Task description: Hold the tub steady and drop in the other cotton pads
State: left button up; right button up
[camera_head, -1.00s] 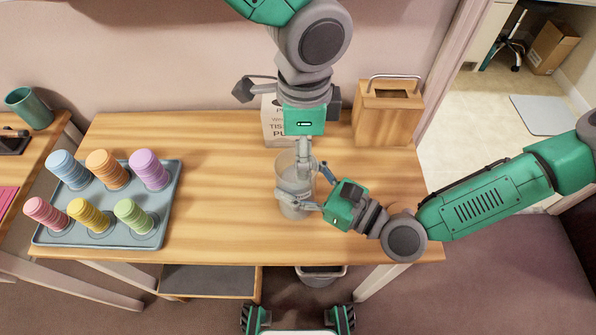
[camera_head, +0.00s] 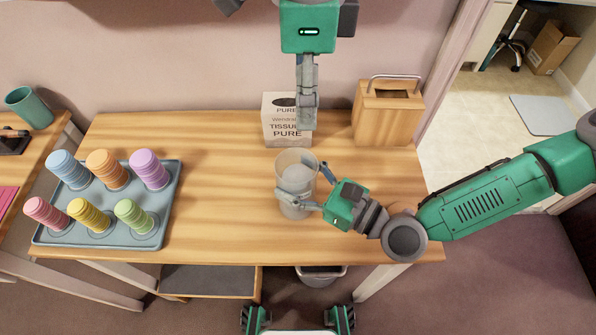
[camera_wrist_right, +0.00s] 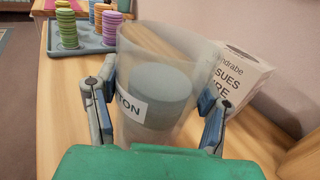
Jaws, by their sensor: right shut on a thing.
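The clear tub (camera_head: 296,165) stands on the wooden table and holds a pale stack of cotton pads (camera_head: 296,180). In the right wrist view the tub (camera_wrist_right: 138,58) has a label ending in "TON", and the stack (camera_wrist_right: 165,95) inside looks grey-blue. My right gripper (camera_head: 313,188) is shut on the tub from the right, one finger on each side. My left gripper (camera_head: 307,115) hangs above and behind the tub, in front of the tissue box, seen edge-on. Its finger gap is hidden. Several coloured pad stacks, including a purple one (camera_head: 150,170) and a green one (camera_head: 133,215), stand on the grey-blue tray (camera_head: 97,238).
The tissue box (camera_head: 275,128) stands behind the tub. A wooden box with a metal handle (camera_head: 387,120) is at the back right. The table (camera_head: 225,180) is clear between tray and tub. A green cup (camera_head: 30,107) is on the table at far left.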

jog(key=o, duration=1.3)
